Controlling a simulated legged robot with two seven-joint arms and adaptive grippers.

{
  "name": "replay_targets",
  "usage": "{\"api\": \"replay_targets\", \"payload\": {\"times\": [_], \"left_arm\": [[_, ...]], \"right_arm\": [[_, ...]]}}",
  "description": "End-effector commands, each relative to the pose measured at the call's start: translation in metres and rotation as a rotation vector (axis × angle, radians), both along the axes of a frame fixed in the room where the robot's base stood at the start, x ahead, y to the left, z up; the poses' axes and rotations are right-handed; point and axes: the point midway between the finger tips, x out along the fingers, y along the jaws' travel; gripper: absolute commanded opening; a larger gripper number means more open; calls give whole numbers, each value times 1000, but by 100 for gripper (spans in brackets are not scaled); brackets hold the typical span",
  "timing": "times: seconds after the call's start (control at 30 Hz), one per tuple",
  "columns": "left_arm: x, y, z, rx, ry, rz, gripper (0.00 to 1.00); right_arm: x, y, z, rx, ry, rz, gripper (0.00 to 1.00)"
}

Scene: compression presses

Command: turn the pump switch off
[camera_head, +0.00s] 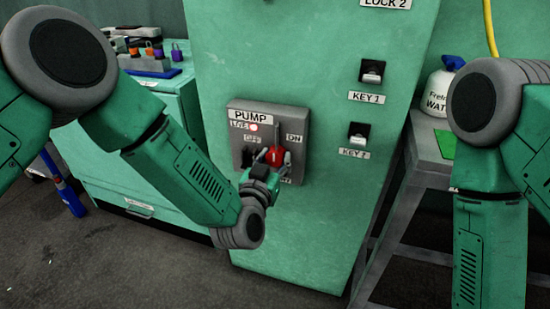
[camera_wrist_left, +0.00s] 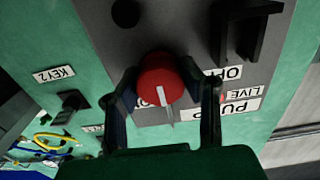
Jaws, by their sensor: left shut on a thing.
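The pump switch is a red round knob (camera_head: 274,156) on a grey panel (camera_head: 240,155) labelled PUMP, with OFF to the left and ON to the right. A red light (camera_head: 254,127) beside the LIVE label is lit. My left gripper (camera_head: 268,158) is at the knob, one finger on each side, shut on it. In the left wrist view the red knob (camera_wrist_left: 161,80) sits between my fingertips (camera_wrist_left: 166,88). Its white pointer line points down in that picture, slightly tilted. The fingers partly hide the labels. My right arm shows at the right, but its gripper is out of view.
KEY 1 (camera_head: 372,72) and KEY 2 (camera_head: 358,135) switches are on the green cabinet right of the panel. A green drawer unit (camera_head: 150,190) with padlocks on top stands left. A grey table (camera_head: 425,150) with a white bottle (camera_head: 440,90) stands right.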

Motion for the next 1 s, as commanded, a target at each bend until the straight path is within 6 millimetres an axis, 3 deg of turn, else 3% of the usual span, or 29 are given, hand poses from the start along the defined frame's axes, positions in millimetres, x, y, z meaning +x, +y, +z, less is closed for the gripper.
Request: {"api": "replay_targets", "payload": {"times": [0.37,1.0], "left_arm": [[-1,0,0,-131,44,-1,0],[-1,0,-2,-691,228,2,0]], "right_arm": [[0,0,6,0,0,0,40],[0,0,18,0,0,0,40]]}}
